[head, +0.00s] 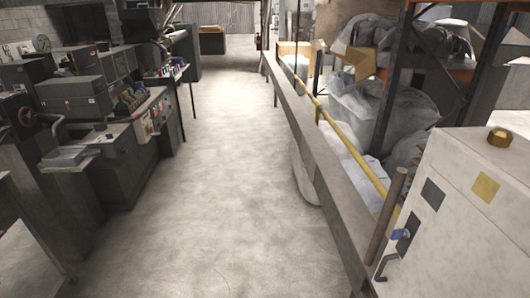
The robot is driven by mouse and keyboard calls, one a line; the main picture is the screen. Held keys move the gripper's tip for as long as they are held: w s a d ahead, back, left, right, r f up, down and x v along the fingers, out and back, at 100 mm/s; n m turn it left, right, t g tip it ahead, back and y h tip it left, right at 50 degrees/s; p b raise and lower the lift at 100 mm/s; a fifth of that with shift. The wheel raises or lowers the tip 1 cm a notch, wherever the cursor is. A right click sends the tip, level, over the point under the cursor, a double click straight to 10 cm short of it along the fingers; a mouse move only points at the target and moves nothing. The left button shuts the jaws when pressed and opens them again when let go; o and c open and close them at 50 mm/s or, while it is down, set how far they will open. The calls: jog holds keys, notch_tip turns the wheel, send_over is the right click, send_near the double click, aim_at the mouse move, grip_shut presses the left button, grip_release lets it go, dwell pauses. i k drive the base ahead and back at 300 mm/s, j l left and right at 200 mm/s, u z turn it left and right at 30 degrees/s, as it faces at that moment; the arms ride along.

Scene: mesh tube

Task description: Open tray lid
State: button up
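I cannot pick out a tray lid with certainty. A small grey box-like tray (66,156) sits on the machine bench at the left, and I cannot tell whether it has a lid. A white cabinet (462,222) stands close at the right, with a gold knob (499,138) on top. Its front has a dark handle (388,267), a blue part (401,239), a dark square (432,194) and a yellow square (485,187). My gripper is not in view.
Dark machines (95,90) line the left side. A long low barrier (318,150) with a yellow rail (345,142) runs along the right, with plastic-wrapped goods (365,112) and racking behind it. The concrete floor (215,170) between them is clear.

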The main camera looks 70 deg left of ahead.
aim_at(309, 161)
jog(key=j+u, duration=0.1)
jog(key=u, duration=1.7)
jog(key=i+j, duration=0.3)
jog(key=i, duration=0.2)
jog(key=i+j, duration=0.35)
jog(key=i, duration=0.2)
jog(key=i+j, duration=0.3)
jog(key=i, duration=0.2)
jog(key=i+j, duration=0.35)
jog(key=i, duration=0.15)
jog(key=i+j, duration=0.3)
jog(key=i, duration=0.25)
jog(key=i+j, duration=0.35)
jog(key=i, duration=0.15)
jog(key=i+j, duration=0.3)
jog(key=i, duration=0.2)
